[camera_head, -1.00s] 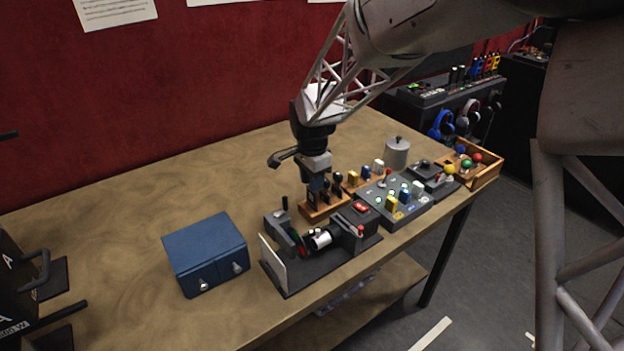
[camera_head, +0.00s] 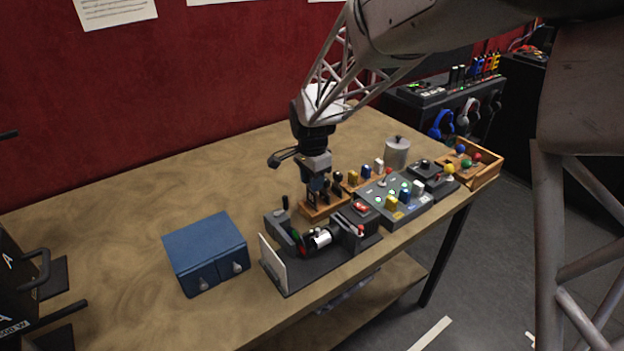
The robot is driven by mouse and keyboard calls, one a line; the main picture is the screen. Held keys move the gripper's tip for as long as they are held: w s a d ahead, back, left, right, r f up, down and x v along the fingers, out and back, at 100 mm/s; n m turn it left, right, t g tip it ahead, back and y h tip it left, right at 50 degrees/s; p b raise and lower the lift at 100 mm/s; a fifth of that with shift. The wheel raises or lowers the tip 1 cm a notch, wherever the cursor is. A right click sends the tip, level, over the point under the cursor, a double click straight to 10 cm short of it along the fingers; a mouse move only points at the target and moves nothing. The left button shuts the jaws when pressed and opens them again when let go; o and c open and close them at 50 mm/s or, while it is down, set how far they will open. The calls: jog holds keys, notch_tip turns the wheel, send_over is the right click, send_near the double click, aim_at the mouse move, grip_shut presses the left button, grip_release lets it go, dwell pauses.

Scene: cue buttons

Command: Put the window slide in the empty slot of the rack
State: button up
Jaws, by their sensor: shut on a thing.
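My gripper (camera_head: 316,186) points down over the left end of the wooden rack (camera_head: 318,212), behind the dark machine. It is shut on a small dark piece, which I take to be the window slide; the fingers hide most of it. The rack runs to the right and carries several upright pieces with dark, yellow, blue and white tops. I cannot tell at this size which slot is empty, or whether the held piece touches the rack.
The dark machine (camera_head: 325,257) with a white plate stands in front of the rack. A grey button panel (camera_head: 393,206) is to the right, with a grey canister (camera_head: 396,152) behind it. A blue box (camera_head: 206,252) stands at left. The table's back left is clear.

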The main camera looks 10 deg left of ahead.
jog(key=shift+f, duration=1.45)
dwell(1.5)
jog(key=o, duration=1.2)
jog(key=shift+c, duration=0.2)
jog(key=shift+r, duration=0.2)
jog(key=shift+r, duration=3.3)
